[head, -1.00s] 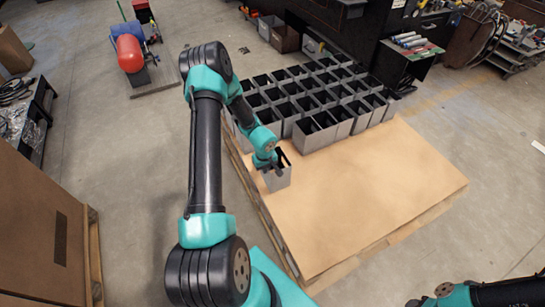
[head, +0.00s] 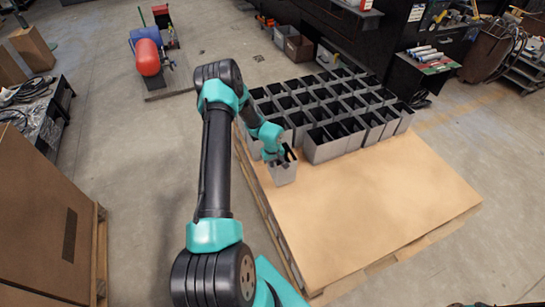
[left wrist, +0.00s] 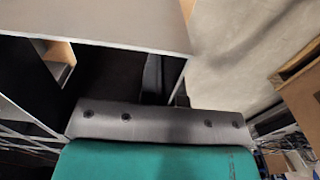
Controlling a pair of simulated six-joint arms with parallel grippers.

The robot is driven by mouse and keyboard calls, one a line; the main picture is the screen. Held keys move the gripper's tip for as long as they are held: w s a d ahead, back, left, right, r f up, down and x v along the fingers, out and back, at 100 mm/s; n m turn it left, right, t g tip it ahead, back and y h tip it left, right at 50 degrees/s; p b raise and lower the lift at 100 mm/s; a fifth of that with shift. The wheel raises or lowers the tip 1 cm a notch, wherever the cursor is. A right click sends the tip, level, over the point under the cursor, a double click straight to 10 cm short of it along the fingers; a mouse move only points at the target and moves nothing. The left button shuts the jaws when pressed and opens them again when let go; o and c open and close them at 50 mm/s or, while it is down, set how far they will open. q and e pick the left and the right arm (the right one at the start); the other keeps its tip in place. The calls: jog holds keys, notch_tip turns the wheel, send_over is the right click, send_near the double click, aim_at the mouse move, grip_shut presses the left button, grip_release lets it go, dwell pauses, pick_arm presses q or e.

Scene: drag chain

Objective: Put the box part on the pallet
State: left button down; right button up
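The box part (head: 283,174) is a grey, open-topped box with a dark inside. In the head view it is near the left edge of the pallet (head: 375,205), in front of the rows of like boxes. My left gripper (head: 279,157) is at its top rim and appears shut on it. I cannot tell whether its underside touches the pallet. In the left wrist view the box's pale wall (left wrist: 100,20) and dark inside fill the upper left; the fingertips are hidden.
Several grey boxes (head: 322,148) stand in close rows on the pallet's far part. The pallet's front and right parts are bare.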

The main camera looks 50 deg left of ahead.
pick_arm(q)
jog(key=w+a, duration=0.4)
jog(key=a, duration=0.1)
jog(key=shift+w+a+f, duration=0.15)
jog(key=shift+w+f, duration=0.15)
jog(key=shift+w, duration=0.05)
jog(key=shift+w+a+f, duration=0.1)
jog(key=shift+a+f, duration=0.05)
jog(key=shift+f, duration=0.75)
jog(key=shift+w+a+f, duration=0.1)
jog(key=shift+f, duration=0.9)
jog(key=c, duration=1.3)
grip_release()
jog(key=shift+c, duration=0.2)
